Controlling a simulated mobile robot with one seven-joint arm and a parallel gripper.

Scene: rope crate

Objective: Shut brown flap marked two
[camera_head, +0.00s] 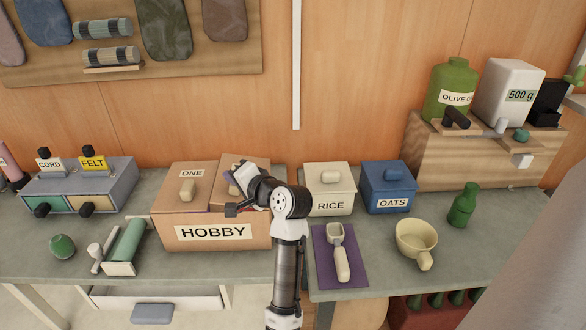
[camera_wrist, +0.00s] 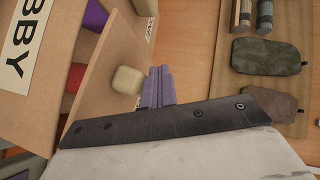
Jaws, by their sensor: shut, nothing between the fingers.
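The brown box (camera_head: 170,232) marked HOBBY stands on the counter, its left flap marked ONE (camera_head: 205,173) lying shut. The right brown flap (camera_head: 257,161) stands tilted up, partly hidden by my gripper (camera_head: 238,177); no "two" is readable. In the wrist view this flap (camera_wrist: 103,103) is open, with red and purple contents showing between it and the box front (camera_wrist: 22,70). Its cream knob (camera_wrist: 127,80) is beside the shut, empty purple fingers of my gripper (camera_wrist: 157,88). I cannot tell whether they touch the flap.
A white RICE canister (camera_head: 330,190) and a blue OATS canister (camera_head: 388,190) stand right of the box. A scoop (camera_head: 340,255) lies on a purple mat in front. A green roller (camera_head: 127,240) and a drawer unit (camera_head: 110,180) are on the left.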

